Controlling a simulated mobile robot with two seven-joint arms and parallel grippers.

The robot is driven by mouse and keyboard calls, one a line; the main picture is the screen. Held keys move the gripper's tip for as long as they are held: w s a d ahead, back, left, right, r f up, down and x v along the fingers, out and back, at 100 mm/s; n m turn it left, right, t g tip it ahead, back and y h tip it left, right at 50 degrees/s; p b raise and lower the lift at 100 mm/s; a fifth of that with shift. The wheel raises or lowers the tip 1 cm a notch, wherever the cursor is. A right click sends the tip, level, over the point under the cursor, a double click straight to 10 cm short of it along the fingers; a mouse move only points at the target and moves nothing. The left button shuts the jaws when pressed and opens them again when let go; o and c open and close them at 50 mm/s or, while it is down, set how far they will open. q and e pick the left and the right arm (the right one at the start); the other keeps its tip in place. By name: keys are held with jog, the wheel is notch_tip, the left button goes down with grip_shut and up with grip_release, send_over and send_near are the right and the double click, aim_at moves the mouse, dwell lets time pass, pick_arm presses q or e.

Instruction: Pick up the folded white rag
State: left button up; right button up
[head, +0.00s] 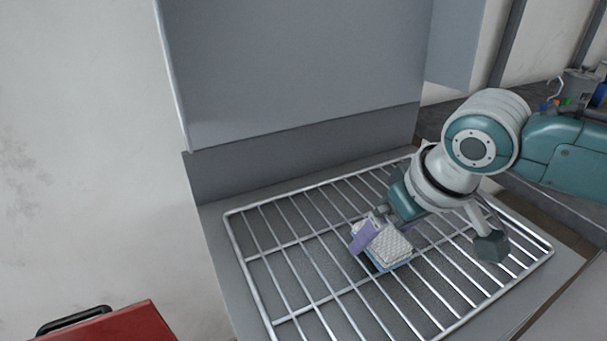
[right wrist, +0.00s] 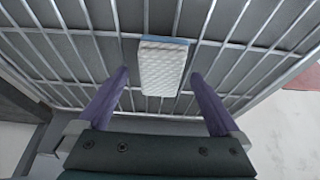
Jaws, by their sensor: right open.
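The folded white rag (head: 389,247) has a quilted texture and a blue layer along its edge. It lies on a metal wire rack (head: 284,245). In the right wrist view the rag (right wrist: 162,67) lies ahead of and between the two purple fingers. My right gripper (head: 372,238) is close to the rag in the head view, with a purple finger overlapping its left side. In the right wrist view the right gripper (right wrist: 160,84) is open, with a gap on each side of the rag. My left gripper is not in view.
A grey panel (head: 300,70) stands behind the rack, above a grey surface. A red box with a black handle (head: 112,325) is at the lower left. Small coloured items (head: 565,101) sit at the far right. The rack around the rag is clear.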

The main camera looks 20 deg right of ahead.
jog(key=shift+w+f, duration=0.1)
jog(key=shift+f, duration=0.15)
jog(key=shift+c, duration=0.5)
jog(key=c, duration=1.3)
jog(key=shift+r, duration=0.1)
